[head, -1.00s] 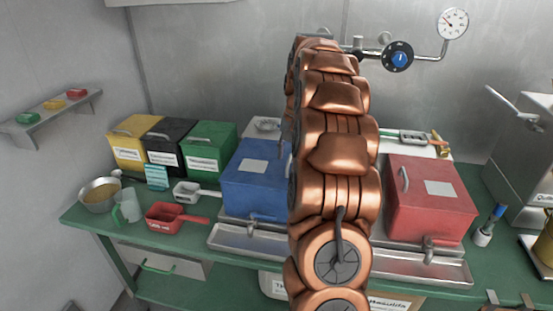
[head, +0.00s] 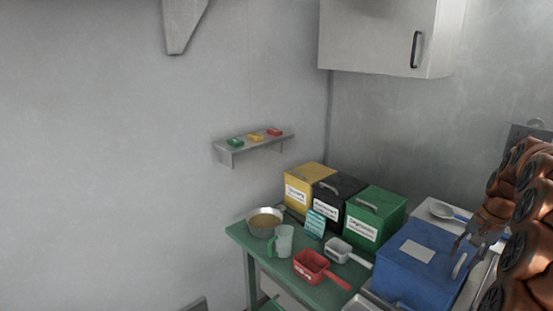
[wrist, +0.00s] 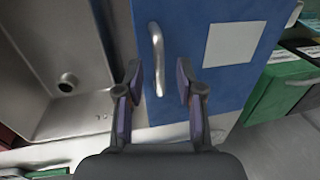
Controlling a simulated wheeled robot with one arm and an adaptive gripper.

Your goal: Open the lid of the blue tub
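The blue tub (head: 400,283) stands at the lower right of the head view, its lid shut. The lid has a white label (head: 418,250) and a silver handle (head: 459,265) near its right edge. My gripper (head: 467,246) is over the right part of the lid, close to the handle. In the wrist view, the blue lid (wrist: 190,50) fills the middle, and my gripper (wrist: 158,75) is open and empty. The lower part of the handle (wrist: 156,45) appears between the two fingers; I cannot tell whether either finger touches it.
Green (head: 374,213), black (head: 335,197) and yellow (head: 308,183) tubs stand left of the blue tub. A red scoop (head: 311,266), a white scoop (head: 340,250), a jug (head: 284,241) and a bowl (head: 264,222) share the green table. A metal basin (wrist: 60,40) lies left in the wrist view.

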